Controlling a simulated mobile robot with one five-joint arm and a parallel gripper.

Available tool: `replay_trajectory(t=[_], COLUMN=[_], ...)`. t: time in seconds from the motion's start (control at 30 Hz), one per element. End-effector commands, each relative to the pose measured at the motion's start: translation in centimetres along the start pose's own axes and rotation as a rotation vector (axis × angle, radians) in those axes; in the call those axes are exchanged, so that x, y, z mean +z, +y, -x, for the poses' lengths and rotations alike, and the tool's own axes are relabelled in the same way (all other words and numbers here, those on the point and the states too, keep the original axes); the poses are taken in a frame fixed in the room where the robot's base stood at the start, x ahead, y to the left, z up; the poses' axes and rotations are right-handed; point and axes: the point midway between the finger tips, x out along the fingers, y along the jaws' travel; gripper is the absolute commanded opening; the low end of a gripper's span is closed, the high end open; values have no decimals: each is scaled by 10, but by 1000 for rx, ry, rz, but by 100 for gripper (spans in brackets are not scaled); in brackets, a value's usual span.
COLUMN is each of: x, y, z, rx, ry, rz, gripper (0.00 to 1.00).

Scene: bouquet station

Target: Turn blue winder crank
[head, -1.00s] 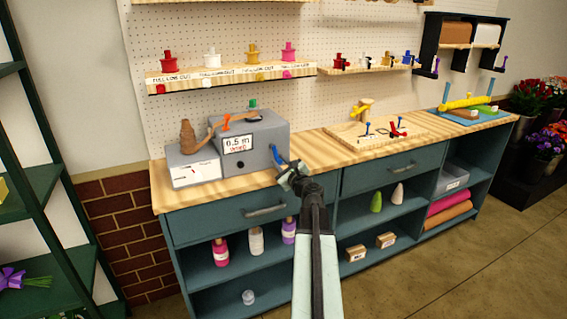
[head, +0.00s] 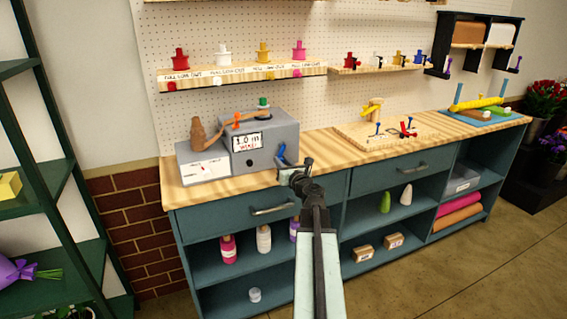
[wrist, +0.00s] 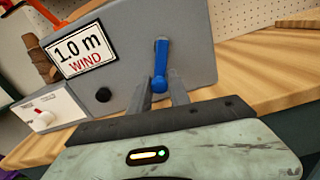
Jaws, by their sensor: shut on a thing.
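The blue winder crank (wrist: 161,62) sits on the right part of the front of the grey winder box (wrist: 205,75). In the wrist view its arm runs up from a blue handle at the bottom. My gripper (wrist: 160,88) is shut on that handle, with a finger on each side of it. In the head view my gripper (head: 294,165) is at the front right of the grey box, and the crank (head: 282,153) shows just beside it. The box's display (wrist: 80,52) reads "1.0 m WIND".
A white box with a red-tipped knob (wrist: 42,118) stands left of the winder. A wooden board with small blue and red tools (head: 385,132) lies to the right. Bare worktop (head: 325,150) lies between. Spools stand on the shelf (head: 245,76) above.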

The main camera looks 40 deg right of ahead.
Motion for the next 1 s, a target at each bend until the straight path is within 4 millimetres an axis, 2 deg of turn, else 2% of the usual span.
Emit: replay_trajectory(t=[0.47, 0.5, 0.53, 0.57, 1.0], x=[1, 1, 1, 1, 0], y=[3, 2, 2, 2, 4], z=[-1, -1, -1, -1, 5], rx=[5, 5, 5, 4, 1], ry=[-1, -1, -1, -1, 0], rz=[-15, -14, -14, -14, -13], gripper=[0, 31, 39, 43, 43])
